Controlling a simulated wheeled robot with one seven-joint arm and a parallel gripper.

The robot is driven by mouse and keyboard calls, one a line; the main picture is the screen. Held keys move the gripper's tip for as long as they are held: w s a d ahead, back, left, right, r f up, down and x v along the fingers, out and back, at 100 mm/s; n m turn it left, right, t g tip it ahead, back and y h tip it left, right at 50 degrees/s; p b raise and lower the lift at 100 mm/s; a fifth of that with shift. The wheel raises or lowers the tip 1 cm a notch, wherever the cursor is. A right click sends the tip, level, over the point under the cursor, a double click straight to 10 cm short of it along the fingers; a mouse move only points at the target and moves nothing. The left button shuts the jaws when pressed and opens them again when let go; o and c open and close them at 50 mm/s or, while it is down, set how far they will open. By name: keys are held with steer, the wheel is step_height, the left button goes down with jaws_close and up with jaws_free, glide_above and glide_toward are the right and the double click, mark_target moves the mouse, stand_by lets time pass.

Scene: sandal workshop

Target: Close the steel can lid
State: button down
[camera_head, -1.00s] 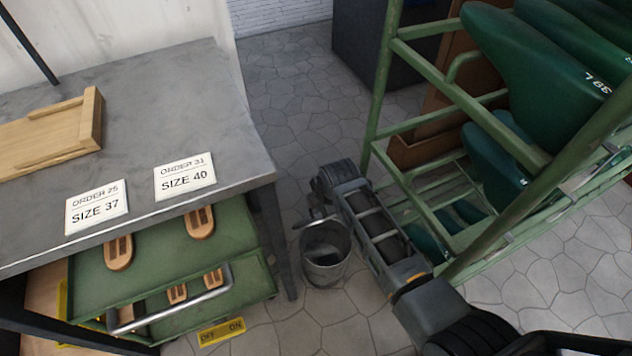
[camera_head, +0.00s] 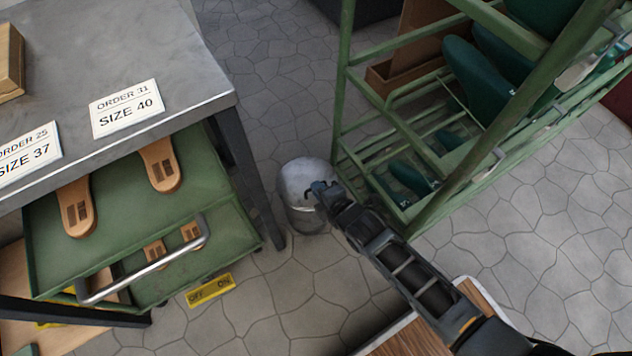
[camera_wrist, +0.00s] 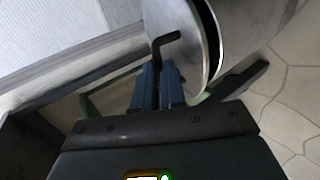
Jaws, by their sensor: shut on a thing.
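The steel can (camera_head: 306,222) stands on the floor between the table leg and the green rack. Its pale round lid (camera_head: 300,178) lies over the mouth in the head view. In the wrist view the lid (camera_wrist: 186,22) is a grey disc beside the can body (camera_wrist: 245,30), with a dark narrow gap between them. My gripper (camera_head: 322,190) is at the lid's right side. In the wrist view its blue fingers (camera_wrist: 160,72) are shut on a dark bent handle (camera_wrist: 160,48) at the lid. The exact contact between the fingers and the handle is partly hidden.
A grey table (camera_head: 150,50) with size cards stands at left, its leg (camera_head: 240,175) close to the can. A green drawer unit (camera_head: 110,225) holds sandal soles below. The green rack (camera_head: 345,90) stands close at right. Tiled floor is free in front of the can.

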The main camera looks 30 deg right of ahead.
steer(key=shift+s+d+f+b, duration=0.1)
steer(key=shift+s+f+b, duration=0.25)
steer(key=shift+f, duration=0.55)
steer(key=shift+s+f+b, duration=0.25)
steer(key=shift+s+f, duration=0.2)
steer(key=shift+f, duration=0.55)
steer(key=c, duration=1.5)
jaws_free()
steer(key=shift+w+r+p+v, duration=0.15)
steer(key=shift+p+v, duration=0.35)
steer(key=shift+v, duration=0.8)
steer(key=shift+w+r+p+v, duration=0.15)
steer(key=shift+p+v, duration=0.35)
steer(key=shift+v, duration=0.8)
steer(key=shift+s+r+p+v, duration=0.1)
steer(key=shift+p+v, duration=0.4)
steer(key=shift+v, duration=0.8)
steer(key=shift+w+r, duration=0.1)
